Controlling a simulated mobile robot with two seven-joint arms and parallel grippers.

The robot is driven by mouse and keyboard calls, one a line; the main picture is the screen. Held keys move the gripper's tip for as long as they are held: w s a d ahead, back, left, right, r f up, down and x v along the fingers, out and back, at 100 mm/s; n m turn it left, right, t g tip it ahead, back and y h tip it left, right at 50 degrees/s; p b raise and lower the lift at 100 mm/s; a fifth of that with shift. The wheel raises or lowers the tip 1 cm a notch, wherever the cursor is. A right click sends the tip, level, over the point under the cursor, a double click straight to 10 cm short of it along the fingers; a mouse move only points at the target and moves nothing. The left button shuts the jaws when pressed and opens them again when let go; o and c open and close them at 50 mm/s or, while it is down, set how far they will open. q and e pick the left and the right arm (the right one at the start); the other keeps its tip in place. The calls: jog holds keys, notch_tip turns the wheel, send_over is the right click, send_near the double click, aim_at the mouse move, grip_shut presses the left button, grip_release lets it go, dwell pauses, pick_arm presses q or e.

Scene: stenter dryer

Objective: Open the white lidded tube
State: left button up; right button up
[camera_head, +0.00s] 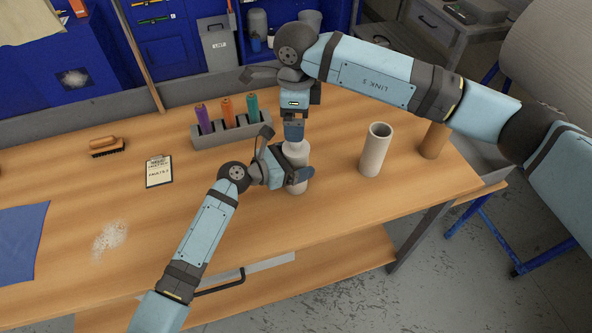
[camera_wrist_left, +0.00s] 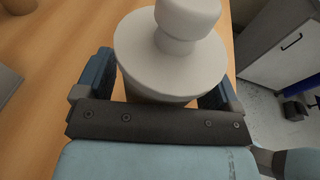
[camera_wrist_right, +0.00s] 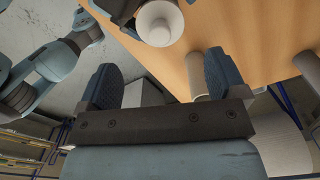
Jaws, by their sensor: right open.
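The white lidded tube (camera_head: 297,184) stands upright near the front of the wooden table. Its wide round lid (camera_wrist_left: 168,62) has a knob (camera_wrist_left: 188,15) on top, and the lid also shows in the right wrist view (camera_wrist_right: 158,22). My left gripper (camera_head: 299,177) reaches in from the left, its fingers on either side of the tube just below the lid, seemingly closed around it. My right gripper (camera_head: 294,138) hangs above the tube. In the right wrist view its fingers are spread and empty, with the lid beyond their tips.
An open white tube (camera_head: 375,150) and a tan cylinder (camera_head: 433,141) stand to the right. A grey rack (camera_head: 230,133) with purple, orange and teal spools stands behind. A brush (camera_head: 107,147), clipboard (camera_head: 159,171) and blue cloth (camera_head: 22,243) lie at the left.

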pick_arm(q)
jog(key=c, duration=1.2)
pick_arm(e)
jog(key=shift+o, duration=0.2)
pick_arm(q)
jog(key=shift+o, duration=0.2)
pick_arm(e)
jog(key=n, duration=0.2)
jog(key=r+n, duration=0.1)
jog(key=n, duration=0.1)
jog(key=w+r+n, duration=0.1)
jog(key=n, duration=0.1)
jog(key=shift+d+g, duration=0.25)
jog(key=shift+g, duration=0.15)
jog(key=f+n, duration=0.2)
jog(key=f, duration=0.1)
jog(key=f+n, duration=0.3)
jog(key=s+f+n, duration=0.1)
jog(key=f+n, duration=0.1)
jog(key=f, duration=0.1)
jog(key=shift+a+f+g+y, duration=0.25)
jog(key=shift+g+y, duration=0.15)
jog(key=c, duration=1)
